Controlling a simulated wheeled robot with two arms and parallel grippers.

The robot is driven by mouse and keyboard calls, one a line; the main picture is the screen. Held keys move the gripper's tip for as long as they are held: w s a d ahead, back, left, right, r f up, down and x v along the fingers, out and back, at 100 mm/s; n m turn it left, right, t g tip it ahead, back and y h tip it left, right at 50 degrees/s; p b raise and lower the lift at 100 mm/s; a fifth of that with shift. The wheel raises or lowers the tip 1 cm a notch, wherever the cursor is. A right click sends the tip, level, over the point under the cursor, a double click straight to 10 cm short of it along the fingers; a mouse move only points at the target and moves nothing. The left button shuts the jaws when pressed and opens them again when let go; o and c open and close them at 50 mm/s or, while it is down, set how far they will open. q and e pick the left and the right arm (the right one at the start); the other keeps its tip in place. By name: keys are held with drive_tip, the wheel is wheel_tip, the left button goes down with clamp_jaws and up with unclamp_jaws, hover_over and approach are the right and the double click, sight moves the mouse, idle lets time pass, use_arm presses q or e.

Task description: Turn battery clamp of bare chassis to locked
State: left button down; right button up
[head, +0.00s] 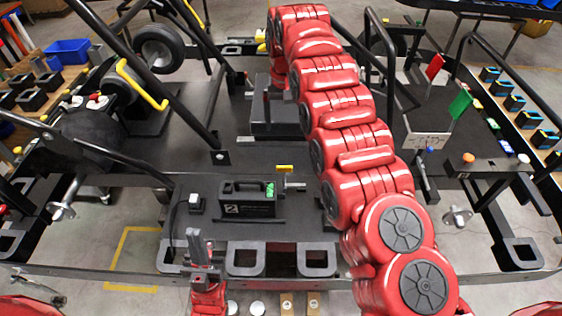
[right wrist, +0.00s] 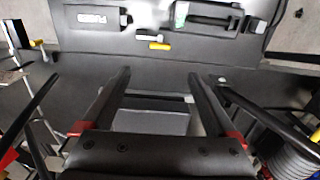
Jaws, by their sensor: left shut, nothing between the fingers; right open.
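A black battery (head: 245,206) with a handle and a green terminal sits on the black chassis floor; it also shows at the top of the right wrist view (right wrist: 205,22). Beside it is a small clamp with a yellow tab (head: 284,168) and a grey piece, also in the right wrist view (right wrist: 160,46). I cannot tell its lock position. My right gripper (right wrist: 160,75) is open and empty, over the chassis, apart from the clamp; my arm largely hides it in the head view. My left gripper (head: 197,236) is shut and empty at the chassis's near edge.
A grey block (head: 275,121) stands on the chassis behind the clamp. A box marked FUSES (right wrist: 93,17) is near the battery. Black frame tubes (head: 150,82) rise at left. A red flag (head: 434,66) and green flag (head: 460,103) stand at right.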

wheel_tip(320, 180, down, 3)
drive_tip(key=b, duration=0.3)
drive_tip(key=p, duration=0.4)
approach(284, 166)
wheel_tip(284, 166, down, 7)
drive_tip(key=shift+r, duration=0.1)
drive_tip(key=shift+f, duration=1.1)
clamp_jaws()
